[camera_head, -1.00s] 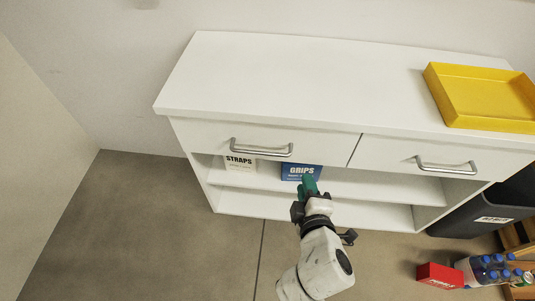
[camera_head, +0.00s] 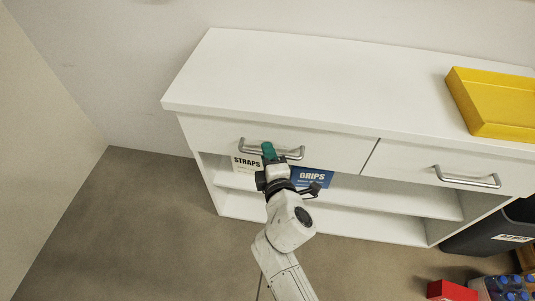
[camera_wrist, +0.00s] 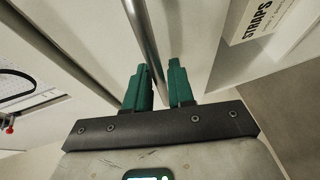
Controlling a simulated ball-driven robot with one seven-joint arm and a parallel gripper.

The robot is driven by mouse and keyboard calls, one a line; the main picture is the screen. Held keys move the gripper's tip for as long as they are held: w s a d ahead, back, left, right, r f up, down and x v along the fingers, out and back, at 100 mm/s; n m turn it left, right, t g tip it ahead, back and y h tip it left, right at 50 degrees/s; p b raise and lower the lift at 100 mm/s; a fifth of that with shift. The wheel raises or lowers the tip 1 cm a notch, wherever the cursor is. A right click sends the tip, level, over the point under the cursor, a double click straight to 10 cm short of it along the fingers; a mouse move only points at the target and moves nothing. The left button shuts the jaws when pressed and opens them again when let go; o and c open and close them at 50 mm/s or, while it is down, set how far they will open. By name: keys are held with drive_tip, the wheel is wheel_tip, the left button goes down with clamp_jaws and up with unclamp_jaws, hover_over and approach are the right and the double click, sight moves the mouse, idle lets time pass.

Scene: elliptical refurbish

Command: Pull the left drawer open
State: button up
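The left drawer (camera_head: 330,144) is a white front in the cabinet and looks shut. Its silver bar handle (camera_head: 293,154) runs across its middle. My gripper (camera_head: 268,150) is at the handle in the head view, covering part of the bar. In the wrist view my gripper (camera_wrist: 160,82) has two green fingers standing apart. The handle bar (camera_wrist: 145,35) runs lengthwise down between them, with a gap visible on the right side. Whether either finger touches the bar is not clear.
A shelf below holds a white STRAPS box (camera_head: 245,165) and a blue GRIPS box (camera_head: 312,178). The right drawer (camera_head: 430,167) has its own handle. A yellow tray (camera_head: 480,125) lies on the cabinet top. A red box (camera_head: 452,291) and bottles (camera_head: 505,290) stand at lower right.

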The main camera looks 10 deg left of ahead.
drive_tip(key=shift+w+a+f, duration=0.1)
drive_tip(key=shift+w+a, duration=0.05)
drive_tip(key=shift+w, duration=0.2)
drive_tip(key=shift+c, duration=0.2)
clamp_jaws()
